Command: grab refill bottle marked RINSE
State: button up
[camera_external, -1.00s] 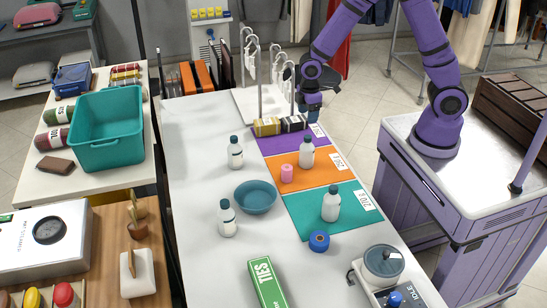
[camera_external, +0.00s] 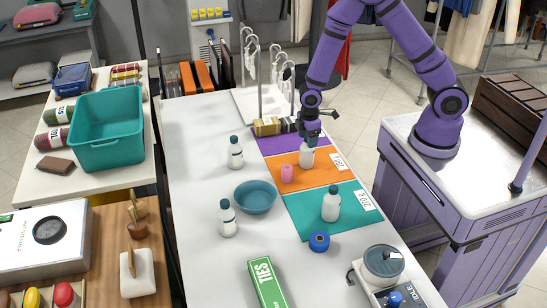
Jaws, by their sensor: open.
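Several similar white refill bottles with dark caps stand upright on the white table. One bottle (camera_external: 307,158) is on the orange mat (camera_external: 310,179), one (camera_external: 331,205) on the teal mat (camera_external: 310,223), and two on bare table, at the upper left (camera_external: 235,154) and lower left (camera_external: 227,219). Their labels are too small to read, so I cannot tell which is marked RINSE. My gripper (camera_external: 309,138) is open, pointing down at the top of the orange-mat bottle and hiding its cap. I cannot tell whether the fingers touch it.
A pink roll (camera_external: 287,174) stands just left of that bottle. A teal bowl (camera_external: 256,197), blue roll (camera_external: 319,241) and green box (camera_external: 267,284) are on the table. Small boxes (camera_external: 266,127) and a hanger stand (camera_external: 260,85) are behind. The table's middle left is clear.

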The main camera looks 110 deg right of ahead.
jog(key=shift+f, duration=0.35)
grip_shut()
jog(key=shift+r, duration=0.1)
